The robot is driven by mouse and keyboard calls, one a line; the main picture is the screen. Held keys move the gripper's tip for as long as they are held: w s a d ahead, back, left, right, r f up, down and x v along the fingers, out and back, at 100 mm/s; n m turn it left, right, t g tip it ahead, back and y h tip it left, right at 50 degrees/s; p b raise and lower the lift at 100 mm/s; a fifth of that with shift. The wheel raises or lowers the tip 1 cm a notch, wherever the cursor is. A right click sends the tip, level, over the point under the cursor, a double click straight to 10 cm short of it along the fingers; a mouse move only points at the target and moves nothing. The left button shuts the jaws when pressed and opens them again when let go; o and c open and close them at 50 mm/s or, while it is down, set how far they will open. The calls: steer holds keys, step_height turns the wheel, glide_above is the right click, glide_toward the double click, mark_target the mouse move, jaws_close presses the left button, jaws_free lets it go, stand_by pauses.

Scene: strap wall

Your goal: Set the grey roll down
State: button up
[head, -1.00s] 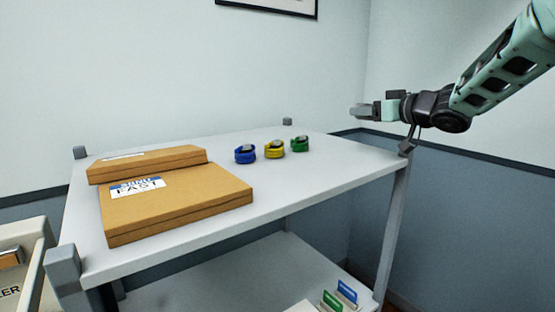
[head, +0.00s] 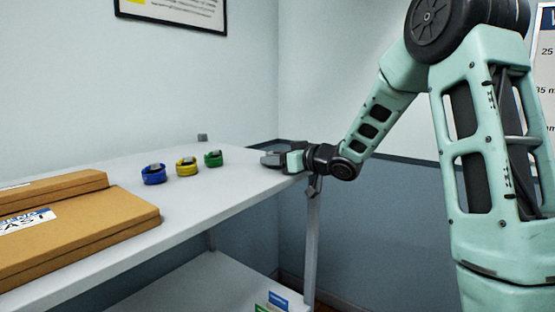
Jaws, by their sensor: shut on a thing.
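My gripper (head: 274,160) is at the right end of the shelf's top board (head: 235,184), low over it or at its surface. It is shut on the grey roll (head: 268,160), which is small and hard to tell from the grey fingers. I cannot tell whether the roll touches the board. A green roll (head: 213,159), a yellow roll (head: 187,168) and a blue roll (head: 153,176) stand in a row to the left of my gripper, apart from it.
Two brown cardboard boxes (head: 85,235) lie on the left of the board. Blue and green tabbed items (head: 277,300) are on the lower shelf. The board between green roll and gripper is clear.

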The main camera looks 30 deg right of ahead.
steer(key=o, duration=1)
steer(key=shift+f, duration=0.1)
steer(key=shift+r, duration=0.2)
steer(key=b+v, duration=0.1)
steer(key=v, duration=1.1)
steer(key=shift+f, duration=0.1)
